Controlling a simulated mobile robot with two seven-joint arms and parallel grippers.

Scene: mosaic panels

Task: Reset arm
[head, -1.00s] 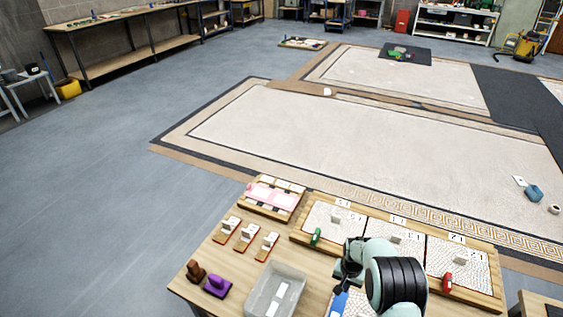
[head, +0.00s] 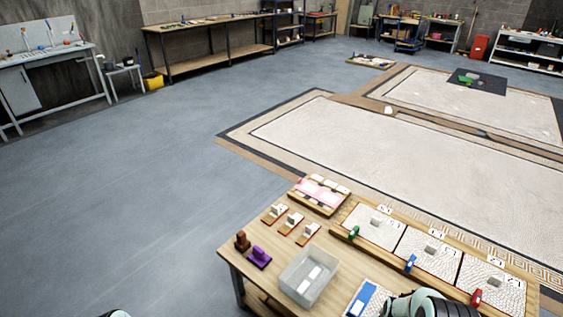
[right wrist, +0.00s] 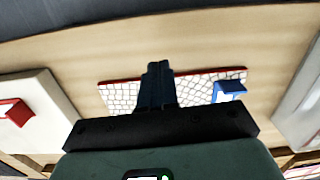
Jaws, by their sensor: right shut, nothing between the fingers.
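My right gripper shows in the right wrist view (right wrist: 158,70), its dark fingers together with nothing between them. Below it is a white cracked-tile panel (right wrist: 120,95) with a red edge and a blue piece (right wrist: 230,90) at its right. In the head view my right arm reaches in at the bottom right, and its fingers cannot be made out there. A row of white mosaic panels (head: 428,255) lies in a wooden frame on the table (head: 330,241), with green (head: 353,232), blue (head: 410,263) and red (head: 477,297) pieces along its front edge. My left gripper is not in view.
A clear grey bin (head: 309,276) stands left of my right arm. Purple (head: 259,256) and brown (head: 242,240) blocks sit at the table's left corner. A pink tray (head: 319,194) lies at the back. Open grey floor (head: 130,200) spreads left of the table.

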